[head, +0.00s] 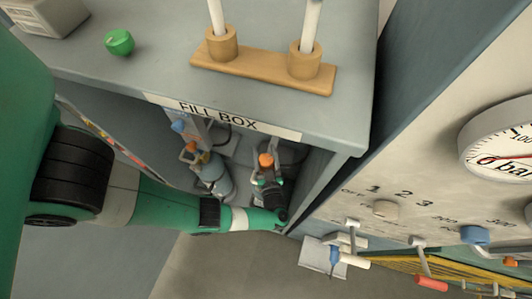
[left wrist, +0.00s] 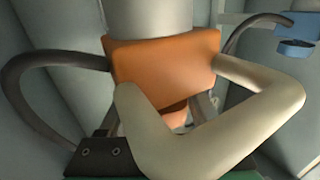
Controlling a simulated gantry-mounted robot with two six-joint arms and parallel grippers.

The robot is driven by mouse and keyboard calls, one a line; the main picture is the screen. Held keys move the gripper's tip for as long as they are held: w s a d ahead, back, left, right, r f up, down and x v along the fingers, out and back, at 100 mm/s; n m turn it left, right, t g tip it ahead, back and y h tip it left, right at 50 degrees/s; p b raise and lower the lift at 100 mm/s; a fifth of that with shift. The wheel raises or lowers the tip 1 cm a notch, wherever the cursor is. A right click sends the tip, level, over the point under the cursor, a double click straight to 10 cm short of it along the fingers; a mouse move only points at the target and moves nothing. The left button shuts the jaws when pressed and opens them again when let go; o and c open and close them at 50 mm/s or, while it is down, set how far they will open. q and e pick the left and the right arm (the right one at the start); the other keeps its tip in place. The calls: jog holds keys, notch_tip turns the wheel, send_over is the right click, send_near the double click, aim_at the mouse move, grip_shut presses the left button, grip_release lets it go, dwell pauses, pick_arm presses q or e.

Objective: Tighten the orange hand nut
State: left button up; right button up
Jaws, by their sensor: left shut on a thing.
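The orange hand nut (left wrist: 165,62) fills the middle of the left wrist view, below a pale grey cylinder (left wrist: 148,18). In the head view an orange nut (head: 266,160) shows inside the fill box, at the end of my left arm. My left gripper (left wrist: 172,80) is shut on the orange hand nut, with one beige finger at each side of it. In the head view the gripper (head: 267,178) is small and partly dark, so its fingers are hard to make out. My right gripper is in neither view.
A second bottle (head: 214,176) with an orange part stands left of my gripper in the fill box (head: 335,140). A dark hose (left wrist: 40,62) curves beside the nut. Box walls are close on both sides. A gauge panel (head: 420,170) stands at the right.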

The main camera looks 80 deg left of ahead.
aim_at(268, 168)
pick_arm(q)
jog(key=shift+n+g, duration=0.3)
jog(key=shift+g, duration=0.1)
jog(key=shift+s, duration=0.1)
jog(key=o, duration=1.4)
jog(key=shift+c, duration=0.2)
jog(key=d, duration=0.3)
jog(key=d+b, duration=0.1)
jog(key=d, duration=0.7)
jog(key=shift+s+f+b, duration=0.1)
jog(key=shift+s+b, duration=0.15)
jog(key=shift+b, duration=0.1)
jog(key=shift+d, duration=0.3)
